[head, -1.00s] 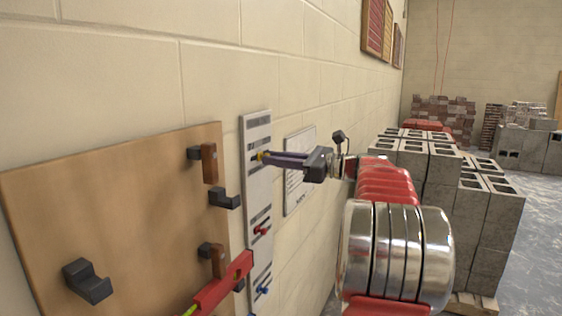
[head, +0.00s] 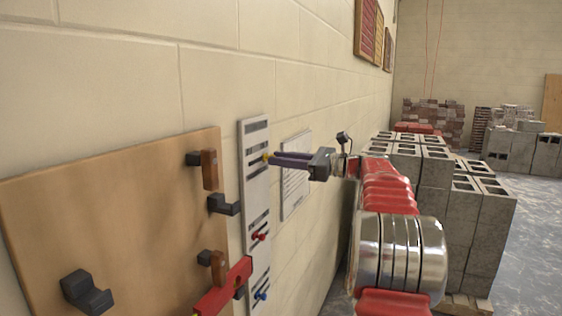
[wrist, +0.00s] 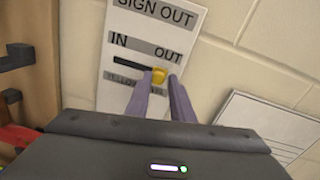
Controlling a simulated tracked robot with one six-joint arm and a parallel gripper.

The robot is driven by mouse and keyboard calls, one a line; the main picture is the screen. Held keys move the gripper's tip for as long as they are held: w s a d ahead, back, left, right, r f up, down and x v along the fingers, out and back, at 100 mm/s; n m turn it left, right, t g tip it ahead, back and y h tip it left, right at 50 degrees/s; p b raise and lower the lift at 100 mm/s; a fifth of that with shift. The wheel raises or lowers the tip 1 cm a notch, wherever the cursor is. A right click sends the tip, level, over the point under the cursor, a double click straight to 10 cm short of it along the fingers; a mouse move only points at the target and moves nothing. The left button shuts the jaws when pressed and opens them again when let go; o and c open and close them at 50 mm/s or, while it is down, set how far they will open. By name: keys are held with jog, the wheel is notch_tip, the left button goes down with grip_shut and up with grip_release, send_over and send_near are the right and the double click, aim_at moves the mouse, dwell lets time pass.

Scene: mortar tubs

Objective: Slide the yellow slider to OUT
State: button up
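The yellow slider (wrist: 158,75) is at the right part of its dark slot (wrist: 130,63), below the word OUT (wrist: 168,53) and well away from the word IN at left. It sits on the tall white sign-out board (head: 256,193) on the wall. My gripper (wrist: 160,78) is open, with its two purple fingers on either side of the slider. The left finger looks close against the slider; a small gap seems to show at the right finger. The right end of the slot is hidden by the slider and finger. My gripper (head: 269,159) also shows in the head view.
Red (head: 261,236) and blue (head: 262,294) sliders are lower on the board. A wooden panel (head: 110,220) with dark hooks and a red level (head: 222,288) is left. A white notice (head: 295,180) is right. Grey blocks (head: 430,180) stand beyond my arm.

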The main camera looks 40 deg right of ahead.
jog(key=o, duration=0.4)
jog(key=shift+d, duration=0.1)
jog(key=v, duration=1.3)
jog(key=shift+s+d, duration=0.2)
jog(key=shift+s, duration=0.15)
